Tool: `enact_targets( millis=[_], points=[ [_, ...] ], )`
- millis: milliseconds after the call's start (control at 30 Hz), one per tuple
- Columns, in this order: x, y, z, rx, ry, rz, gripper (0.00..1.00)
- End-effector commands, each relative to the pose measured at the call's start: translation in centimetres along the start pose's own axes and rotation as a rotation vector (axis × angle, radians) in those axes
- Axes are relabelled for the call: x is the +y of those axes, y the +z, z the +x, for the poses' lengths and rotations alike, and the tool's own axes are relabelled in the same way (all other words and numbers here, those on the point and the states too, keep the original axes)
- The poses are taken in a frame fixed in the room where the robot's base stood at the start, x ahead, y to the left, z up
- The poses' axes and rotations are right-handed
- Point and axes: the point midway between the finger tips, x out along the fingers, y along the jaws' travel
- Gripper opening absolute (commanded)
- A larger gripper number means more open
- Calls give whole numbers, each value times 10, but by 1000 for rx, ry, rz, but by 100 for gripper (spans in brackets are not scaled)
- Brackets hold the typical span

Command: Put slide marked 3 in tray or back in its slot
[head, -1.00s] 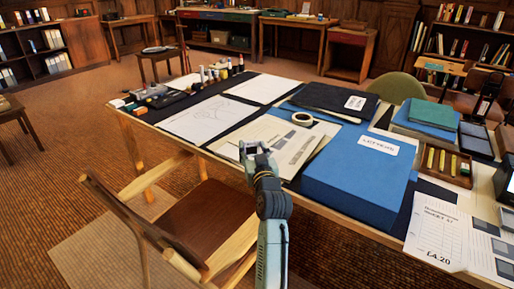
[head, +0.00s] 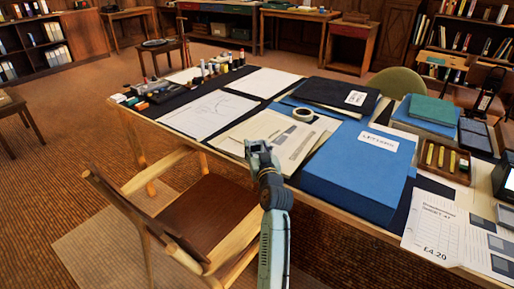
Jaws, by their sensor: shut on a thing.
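My gripper (head: 260,152) is over the near edge of the long table, in front of the cream folder (head: 262,132) and left of the big blue box (head: 345,185). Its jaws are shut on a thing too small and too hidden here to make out. No slide with a readable 3 shows. A small wooden tray (head: 462,177) with upright yellow pieces stands at the right of the table, well apart from my gripper. I cannot read any marks on the pieces.
A wooden chair (head: 205,215) stands at the table's near side, left of my arm. A tape roll (head: 303,114) lies on the papers. A green book (head: 433,110) lies on blue ones near the tray. A printed sheet (head: 440,235) lies at the right front.

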Motion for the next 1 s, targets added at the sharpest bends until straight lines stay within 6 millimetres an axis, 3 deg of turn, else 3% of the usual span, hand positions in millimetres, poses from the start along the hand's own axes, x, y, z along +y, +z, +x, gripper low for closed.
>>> enact_targets(
  millis=[33,67,333,733,1000],
  points=[
    [0,3,0,0,0,0,31],
    [0,1,0,0,0,0,46],
    [0,1,0,0,0,0,64],
    [0,-6,0,0,0,0,64],
    [0,2,-53,-1,1,0,64]
  ],
)
